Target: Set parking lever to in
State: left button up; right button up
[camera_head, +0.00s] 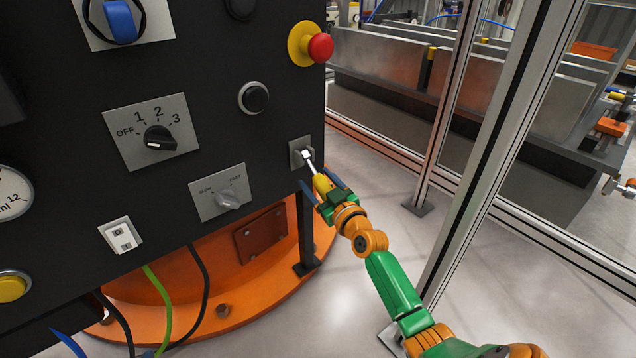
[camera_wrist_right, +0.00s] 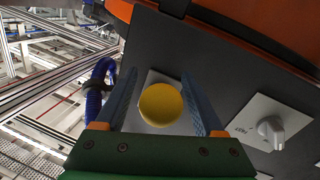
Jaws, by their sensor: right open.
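The parking lever has a yellow knob (camera_head: 322,184) on a thin light rod, which sticks out from a small grey plate (camera_head: 296,146) at the lower right of the dark panel. My right gripper (camera_head: 324,193) is at the knob with its blue fingers open on either side of it. In the right wrist view the round yellow knob (camera_wrist_right: 160,104) sits between the two fingers, seen end-on, with narrow gaps beside it. It hides most of the lever's plate and rod there. My left gripper is not in view.
Left of the lever is a SLOW/FAST knob (camera_head: 228,200). Above are a black button (camera_head: 254,97) and a red emergency stop (camera_head: 320,47). An orange round base (camera_head: 170,318) lies below the panel. A metal frame post (camera_head: 470,170) stands to the right of my right arm.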

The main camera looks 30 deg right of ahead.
grip_shut()
dwell(1.4)
